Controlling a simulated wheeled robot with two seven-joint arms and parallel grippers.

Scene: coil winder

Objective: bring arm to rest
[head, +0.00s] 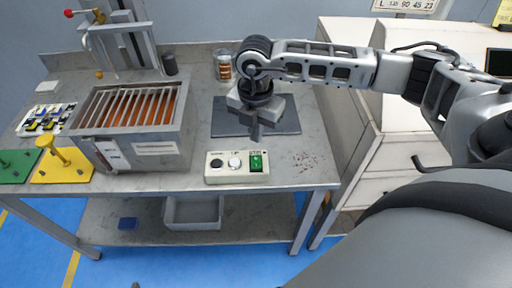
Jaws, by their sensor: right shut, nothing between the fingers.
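My right arm (330,66) comes in from the right and reaches over the metal workbench (320,160). My right gripper (256,130) points down above the front part of a dark grey mat (285,115). Its fingers are together with nothing held between them. It is just behind a control box (237,166) with a green switch, and I cannot tell how far above the bench the tips are. My left gripper is out of view.
A slotted metal box (155,150) with orange-brown bars stands left of the control box. A clear jar (222,66) and a dark cylinder (170,64) stand behind. Yellow (65,165) and green (17,166) plates lie at the left edge. White cabinets (375,165) adjoin the bench's right.

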